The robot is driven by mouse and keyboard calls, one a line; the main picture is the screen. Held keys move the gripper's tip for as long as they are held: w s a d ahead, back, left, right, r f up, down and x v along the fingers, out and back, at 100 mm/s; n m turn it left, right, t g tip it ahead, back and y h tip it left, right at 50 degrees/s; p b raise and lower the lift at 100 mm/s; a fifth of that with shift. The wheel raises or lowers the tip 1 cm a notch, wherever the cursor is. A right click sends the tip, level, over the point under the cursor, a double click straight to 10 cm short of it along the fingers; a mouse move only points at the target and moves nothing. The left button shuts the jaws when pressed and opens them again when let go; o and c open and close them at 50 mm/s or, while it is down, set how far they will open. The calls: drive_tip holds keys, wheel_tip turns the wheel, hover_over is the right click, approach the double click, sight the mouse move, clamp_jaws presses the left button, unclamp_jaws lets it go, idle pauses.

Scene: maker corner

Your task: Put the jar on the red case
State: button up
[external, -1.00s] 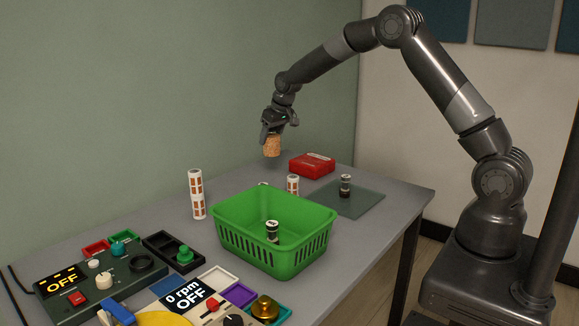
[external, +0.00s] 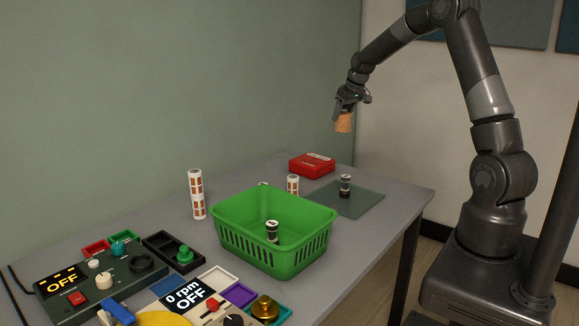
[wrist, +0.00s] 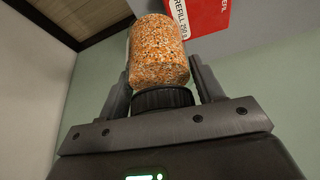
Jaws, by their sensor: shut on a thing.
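The jar (external: 343,123) has orange-speckled contents and a black lid. My gripper (external: 346,111) is shut on it at the lid end, and the jar hangs below the fingers, clear of the table. In the wrist view the jar (wrist: 158,50) and its black lid show between the fingers of my gripper (wrist: 163,88). The red case (external: 312,166) is a low box with a white marking, lying at the table's far end. In the external picture the jar is above and to the right of it. Nothing stands on the case.
Several orange-marked white cylinders and a green basket (external: 245,253) stand nearer. In the wrist view, a red-and-white printed object (wrist: 207,12) is partly hidden behind the jar.

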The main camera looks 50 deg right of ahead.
drive_tip(key=shift+w+a+f, duration=1.3)
drive_tip(key=shift+w+f, duration=0.1)
drive_tip(key=shift+f, duration=0.4)
drive_tip(key=shift+w+a+f, duration=1.25)
drive_tip(key=shift+w+f, duration=0.1)
drive_tip(key=shift+f, duration=0.45)
drive_tip(key=shift+w+a+f, duration=1.3)
drive_tip(key=shift+w+f, duration=0.1)
drive_tip(key=shift+f, duration=0.4)
drive_tip(key=o, duration=1.2)
drive_tip(key=shift+f, duration=0.15)
